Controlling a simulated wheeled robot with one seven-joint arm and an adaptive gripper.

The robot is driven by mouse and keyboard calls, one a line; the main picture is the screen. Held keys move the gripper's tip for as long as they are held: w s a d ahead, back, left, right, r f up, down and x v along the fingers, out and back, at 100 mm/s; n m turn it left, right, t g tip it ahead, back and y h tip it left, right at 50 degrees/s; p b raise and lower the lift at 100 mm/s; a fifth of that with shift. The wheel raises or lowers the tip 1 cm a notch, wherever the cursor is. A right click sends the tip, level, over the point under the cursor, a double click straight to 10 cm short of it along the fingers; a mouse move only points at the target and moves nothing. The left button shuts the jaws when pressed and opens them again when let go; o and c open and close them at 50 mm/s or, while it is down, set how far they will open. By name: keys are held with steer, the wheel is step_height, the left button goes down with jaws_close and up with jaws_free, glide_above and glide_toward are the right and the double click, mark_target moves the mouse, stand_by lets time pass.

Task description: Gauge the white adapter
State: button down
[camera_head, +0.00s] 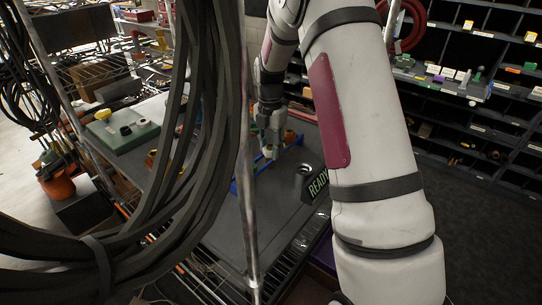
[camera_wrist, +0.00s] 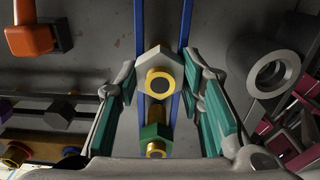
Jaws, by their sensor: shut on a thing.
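The white adapter (camera_wrist: 152,61) has a pale hex body and a yellow ring-shaped end with a dark bore. It sits at the blue rails, between the green-padded fingers of my gripper (camera_wrist: 158,75), which is shut on it. In the head view my gripper (camera_head: 268,145) points down over the blue rack (camera_head: 238,187), and the adapter shows only as a small pale spot at its tips. The grey gauge block (camera_head: 307,182) with a lit "READY" display stands right of the rack. Its round bored top (camera_wrist: 265,68) shows at the right of the wrist view.
A green-hex adapter (camera_wrist: 155,133) with a yellow end sits on the same rails, close to the held one. An orange fitting (camera_wrist: 32,38) lies at upper left. A green board (camera_head: 122,136) lies on the bench. Black cables (camera_head: 185,170) and a metal post (camera_head: 247,190) cross the foreground.

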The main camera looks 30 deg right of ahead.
mark_target(270, 148)
steer(key=shift+r, duration=0.2)
steer(key=shift+r+p, duration=1)
steer(key=shift+r, duration=2.8)
